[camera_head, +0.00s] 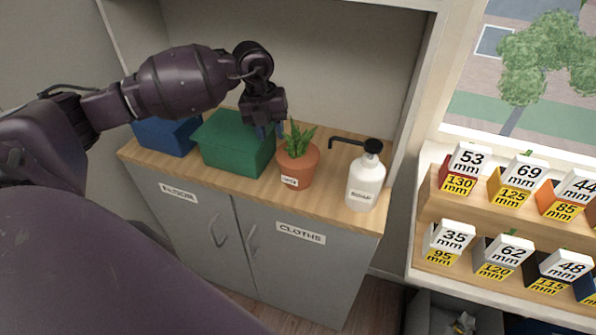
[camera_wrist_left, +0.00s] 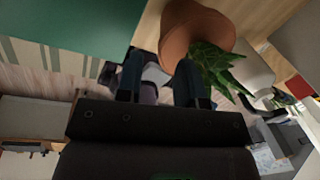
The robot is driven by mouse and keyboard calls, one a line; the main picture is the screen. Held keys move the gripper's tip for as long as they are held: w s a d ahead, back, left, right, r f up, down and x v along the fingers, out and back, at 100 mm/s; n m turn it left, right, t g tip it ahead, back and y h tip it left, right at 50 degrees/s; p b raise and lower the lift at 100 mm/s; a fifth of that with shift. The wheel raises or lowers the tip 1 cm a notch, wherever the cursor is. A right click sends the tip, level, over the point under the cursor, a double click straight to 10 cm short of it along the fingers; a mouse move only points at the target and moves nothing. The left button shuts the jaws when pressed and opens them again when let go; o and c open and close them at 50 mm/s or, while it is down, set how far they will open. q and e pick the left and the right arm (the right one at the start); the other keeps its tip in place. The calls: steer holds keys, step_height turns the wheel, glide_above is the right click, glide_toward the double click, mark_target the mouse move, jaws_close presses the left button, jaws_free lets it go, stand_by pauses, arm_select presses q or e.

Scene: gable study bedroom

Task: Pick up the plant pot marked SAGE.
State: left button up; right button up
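A terracotta plant pot (camera_head: 298,170) with a spiky green plant stands on the wooden cabinet top, between a green box and a white bottle. Its small white label is too small to read surely. My left gripper (camera_head: 268,130) points down just behind and left of the pot, near the plant's leaves and above the green box's right end. In the left wrist view the fingers (camera_wrist_left: 160,68) are apart with nothing gripped between them. The pot (camera_wrist_left: 196,28) and its leaves lie beyond and beside the right-hand finger there. My right gripper is not in view.
The green box (camera_head: 236,145) and a blue box (camera_head: 168,134) stand left of the pot. The white pump bottle (camera_head: 365,182) stands close on its right. Cabinet side walls and a back panel enclose the top. Number-marked boxes fill a shelf (camera_head: 430,205) at right.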

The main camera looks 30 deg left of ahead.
mark_target(279, 153)
arm_select(q)
steer(key=f, duration=0.1)
steer(key=d+f, duration=0.1)
steer(key=f, duration=0.1)
steer(key=d+f, duration=0.1)
steer(key=f, duration=0.1)
steer(key=shift+f, duration=0.65)
jaws_close()
stand_by(0.6)
steer(key=shift+r, duration=0.15)
stand_by(0.5)
